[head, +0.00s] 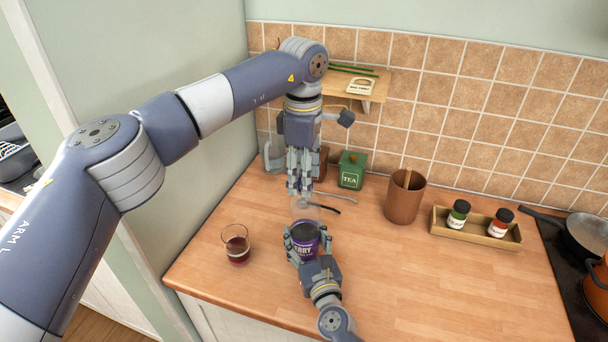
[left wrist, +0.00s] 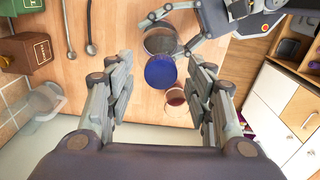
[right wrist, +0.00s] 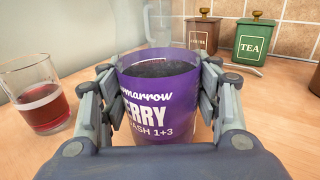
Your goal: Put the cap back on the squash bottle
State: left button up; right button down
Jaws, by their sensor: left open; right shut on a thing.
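The squash bottle stands on the worktop with a purple label (head: 306,246), dark contents and a clear upper part; the label also shows in the right wrist view (right wrist: 160,108). My right gripper (head: 308,246) is shut around its labelled body. A blue round cap (left wrist: 161,71) shows in the left wrist view, in line with the bottle's top. I cannot tell whether it is seated. My left gripper (head: 300,188) is open, pointing down above the bottle, its fingers either side of the cap with gaps. In the head view the cap is hidden.
A glass of red drink (head: 236,246) stands left of the bottle. Behind are a green tea tin (head: 352,170), thin dark utensils (head: 335,204) and a brown pot (head: 404,197). A spice tray (head: 474,235) stands at right. The worktop's front right is clear.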

pick_arm(q)
notch_tip(320, 180, up, 12)
jog(key=shift+f, duration=0.15)
dwell(0.3)
pick_arm(e)
jog(key=shift+c, duration=2.3)
grip_release()
jog(key=v, duration=1.2)
